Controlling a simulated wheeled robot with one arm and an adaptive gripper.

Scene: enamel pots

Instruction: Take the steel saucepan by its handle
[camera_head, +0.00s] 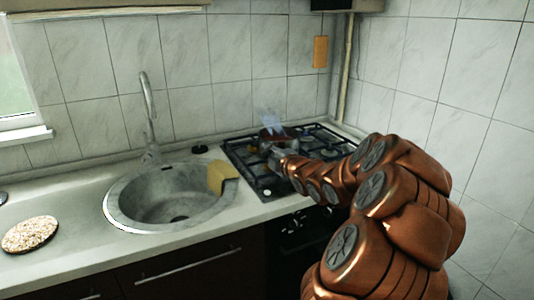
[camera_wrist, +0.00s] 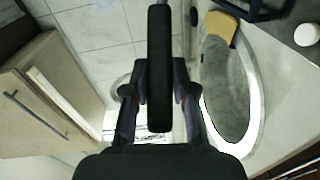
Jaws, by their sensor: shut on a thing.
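My gripper (camera_wrist: 160,100) is shut on a long black bar, the saucepan handle (camera_wrist: 158,40), which runs up the middle of the wrist view between the two fingers. The saucepan's steel body cannot be made out clearly in the wrist view. In the head view, a small dark reddish pot shape (camera_head: 274,135) shows over the stove, beyond the end of my arm. I cannot tell whether it touches the grate. My arm hides most of the gripper there.
The black gas stove (camera_head: 240,157) has open grates. Left of it are a round sink (camera_head: 125,212) with a tap (camera_head: 150,110) and a yellow sponge (camera_head: 222,174) on its rim. A speckled round mat (camera_head: 30,235) lies on the far-left counter. Tiled walls close off the back and right.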

